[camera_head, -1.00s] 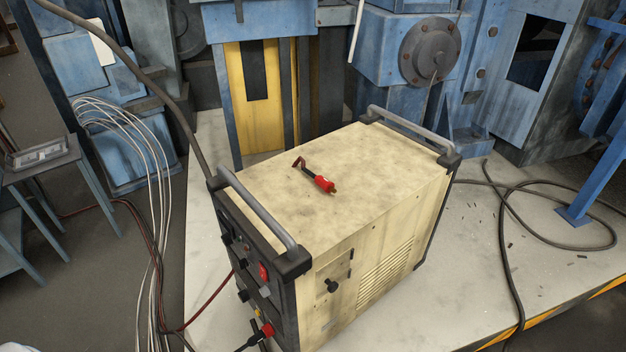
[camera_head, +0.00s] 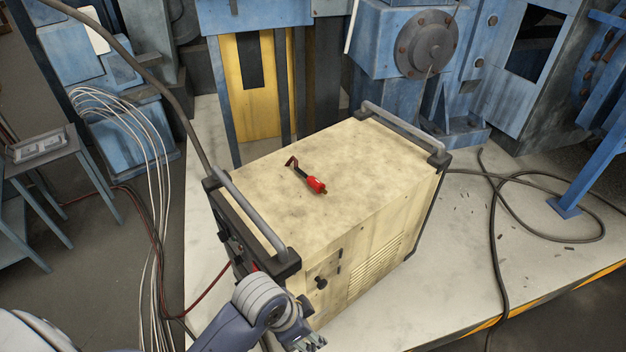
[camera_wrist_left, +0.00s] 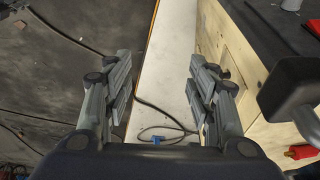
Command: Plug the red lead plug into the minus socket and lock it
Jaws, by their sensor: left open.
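The red lead plug (camera_head: 316,185), with a dark lead end bent at its tail, lies on top of the cream power unit (camera_head: 345,165). A red piece with a brass tip, likely this plug, shows at the lower right edge of the left wrist view (camera_wrist_left: 301,152). My left gripper (camera_head: 306,342) is low in front of the unit's near corner, apart from the plug. In the left wrist view its fingers (camera_wrist_left: 160,88) are spread with nothing between them. My arm hides the lower front panel, so the minus socket cannot be made out. My right gripper is not in view.
Grey bar handles (camera_head: 252,215) stand at both ends of the unit's top. Black cable (camera_head: 503,215) loops on the pale floor at right. White wires (camera_head: 150,170) hang at left beside a grey table (camera_head: 60,160). Blue machinery (camera_head: 385,50) stands behind.

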